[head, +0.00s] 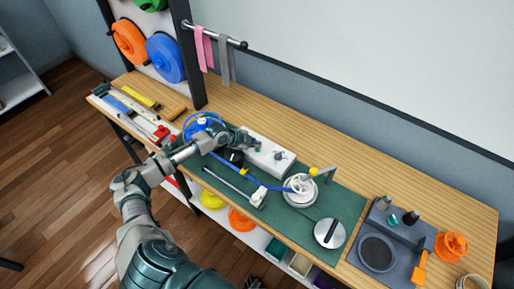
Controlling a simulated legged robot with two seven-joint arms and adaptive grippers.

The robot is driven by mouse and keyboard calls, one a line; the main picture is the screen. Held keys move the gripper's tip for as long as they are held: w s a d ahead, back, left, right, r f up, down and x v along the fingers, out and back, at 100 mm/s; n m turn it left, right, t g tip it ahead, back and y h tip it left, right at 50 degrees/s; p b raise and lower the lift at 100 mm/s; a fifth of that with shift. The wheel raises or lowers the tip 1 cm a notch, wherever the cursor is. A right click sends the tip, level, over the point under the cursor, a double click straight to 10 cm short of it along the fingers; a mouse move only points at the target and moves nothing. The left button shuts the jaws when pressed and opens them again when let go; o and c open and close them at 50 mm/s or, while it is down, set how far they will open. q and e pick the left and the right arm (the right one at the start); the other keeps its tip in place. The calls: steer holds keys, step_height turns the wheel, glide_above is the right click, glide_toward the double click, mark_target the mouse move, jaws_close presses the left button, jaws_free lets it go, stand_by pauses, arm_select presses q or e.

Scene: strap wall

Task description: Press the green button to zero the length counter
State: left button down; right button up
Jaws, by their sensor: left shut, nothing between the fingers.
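A white box (265,161), which looks like the counter unit, sits at the back of the green mat on the wooden bench. A small green button (257,149) shows on its top, near its left end, and a dark knob sits to the right of it. My left gripper (252,143) is shut and empty, with its tip right by the green button. I cannot tell whether it touches the button. The gripper hides part of the box's left end. My right gripper is out of view.
A blue strap (228,154) runs from a blue reel (203,122) to a white round device (300,190) with a yellow knob. A dark station (378,252) and an orange spool (451,245) stand at the right.

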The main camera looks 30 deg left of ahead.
mark_target(256, 150)
arm_select(q)
step_height(256, 150, up, 5)
steer(key=p, duration=0.4)
stand_by(0.3)
stand_by(0.6)
